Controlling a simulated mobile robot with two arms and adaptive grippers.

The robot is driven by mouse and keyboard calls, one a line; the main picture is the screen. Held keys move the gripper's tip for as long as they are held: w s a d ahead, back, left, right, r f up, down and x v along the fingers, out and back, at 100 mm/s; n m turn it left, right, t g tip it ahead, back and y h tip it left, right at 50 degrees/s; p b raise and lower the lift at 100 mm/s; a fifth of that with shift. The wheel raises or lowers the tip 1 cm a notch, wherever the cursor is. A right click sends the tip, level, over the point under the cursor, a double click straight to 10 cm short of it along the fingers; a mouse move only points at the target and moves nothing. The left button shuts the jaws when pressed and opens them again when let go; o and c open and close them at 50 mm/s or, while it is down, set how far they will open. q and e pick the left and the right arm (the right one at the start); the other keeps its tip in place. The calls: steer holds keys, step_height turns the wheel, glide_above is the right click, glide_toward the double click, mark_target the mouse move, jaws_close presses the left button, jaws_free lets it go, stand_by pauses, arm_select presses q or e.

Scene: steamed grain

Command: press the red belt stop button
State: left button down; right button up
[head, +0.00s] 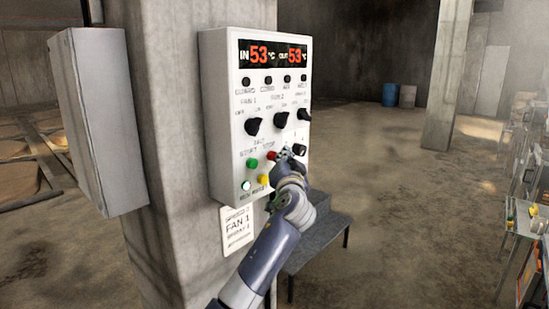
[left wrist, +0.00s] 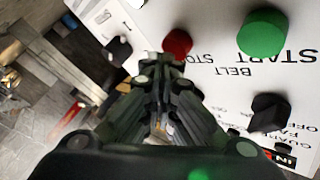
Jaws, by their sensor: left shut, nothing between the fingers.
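The red belt stop button (head: 271,155) is on the lower part of the white control panel (head: 222,120), right of the green start button (head: 252,163). In the left wrist view the red button (left wrist: 177,42) shows just beyond my fingertips, beside the larger-looking green button (left wrist: 263,33). My left gripper (head: 284,154) is shut and empty, with its tips right at the red button's side. In the left wrist view the closed tips (left wrist: 161,58) overlap the button's lower edge. I cannot tell whether they touch it. My right gripper is in neither view.
A black knob (head: 299,150) sits close right of my fingertips. White (head: 245,185) and yellow (head: 262,180) buttons lie below. A grey box (head: 98,110) hangs left on the pillar. A dark bench (head: 320,235) stands below the panel. Open floor lies to the right.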

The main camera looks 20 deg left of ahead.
arm_select(q)
steer(key=shift+w+a, duration=0.15)
steer(key=shift+a, duration=0.4)
stand_by(0.4)
steer(key=shift+d, duration=0.1)
steer(key=shift+s+d+b, duration=0.3)
steer(key=shift+d+b, duration=0.05)
steer(key=shift+d, duration=0.45)
steer(key=d, duration=0.1)
steer(key=s+d, duration=0.1)
steer(key=d, duration=0.1)
steer(key=d+b, duration=0.1)
steer(key=shift+s+d, duration=0.35)
stand_by(0.6)
